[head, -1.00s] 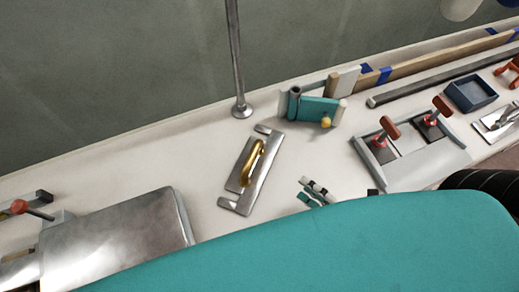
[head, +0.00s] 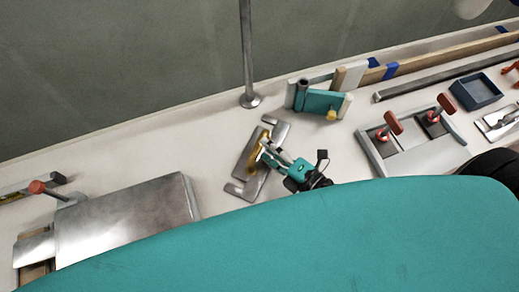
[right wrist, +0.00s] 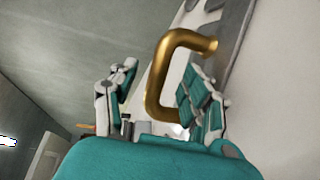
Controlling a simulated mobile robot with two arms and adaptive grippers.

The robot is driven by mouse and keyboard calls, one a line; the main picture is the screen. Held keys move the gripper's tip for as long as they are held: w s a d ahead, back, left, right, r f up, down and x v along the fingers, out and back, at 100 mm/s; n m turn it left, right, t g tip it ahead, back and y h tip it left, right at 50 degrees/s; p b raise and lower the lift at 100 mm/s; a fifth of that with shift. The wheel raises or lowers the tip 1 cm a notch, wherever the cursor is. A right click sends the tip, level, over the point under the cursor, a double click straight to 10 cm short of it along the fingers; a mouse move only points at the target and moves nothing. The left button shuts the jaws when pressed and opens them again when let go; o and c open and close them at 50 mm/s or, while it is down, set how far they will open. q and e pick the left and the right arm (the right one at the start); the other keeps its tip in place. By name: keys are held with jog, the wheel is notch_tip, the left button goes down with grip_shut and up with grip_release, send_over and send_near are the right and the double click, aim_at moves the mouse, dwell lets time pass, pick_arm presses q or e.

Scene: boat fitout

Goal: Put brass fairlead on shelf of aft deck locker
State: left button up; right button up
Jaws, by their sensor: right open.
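The brass fairlead (head: 255,155) is a golden, bent bar on a notched steel plate (head: 245,185) in the middle of the bench. My right gripper (head: 271,156) reaches it from the lower right and partly covers it. In the right wrist view, the fairlead (right wrist: 158,75) stands between the two fingers of my right gripper (right wrist: 163,92). The fingers are apart, with a gap visible on the left side; the bar is close to the right finger. I cannot tell which item is the aft deck locker or its shelf. My left gripper is out of view.
A metal post (head: 247,60) stands behind the plate. A small teal-panelled unit (head: 322,103) with a yellow knob stands right of it. A steel-topped box (head: 125,220) is at left. A red-handled clamp fixture (head: 415,145) and blue tray (head: 475,91) are at right.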

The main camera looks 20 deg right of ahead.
jog(key=x, duration=0.3)
jog(key=shift+w+a, duration=0.2)
jog(key=shift+w, duration=0.2)
jog(key=shift+s, duration=0.1)
grip_shut()
jog(key=shift+r, duration=0.1)
